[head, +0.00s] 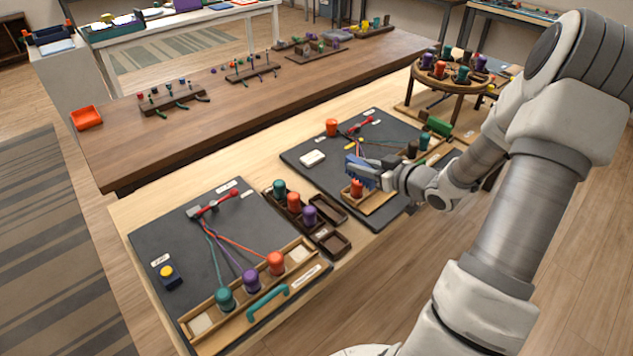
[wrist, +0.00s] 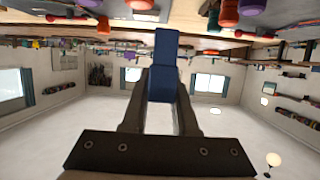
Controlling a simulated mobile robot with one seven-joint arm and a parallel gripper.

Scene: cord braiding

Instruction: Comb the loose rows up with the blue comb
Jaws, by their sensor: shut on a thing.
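My gripper (head: 388,177) is shut on the blue comb (head: 359,173), above the right dark board (head: 300,157). In the wrist view the comb's blue handle (wrist: 165,78) sits between my two fingers. In the head view the comb's lower part is beside an orange bobbin (head: 357,188), and I cannot tell if they touch. The braided rows there are too small to make out. On the left board, cords run from a red clamp (head: 212,206) to teal (head: 225,299), purple (head: 251,280) and orange (head: 276,263) bobbins.
A dark tray of bobbins (head: 283,207) and small empty trays (head: 330,240) stand between the boards. A round stand with bobbins (head: 440,83) is at the right. My arm covers the right side.

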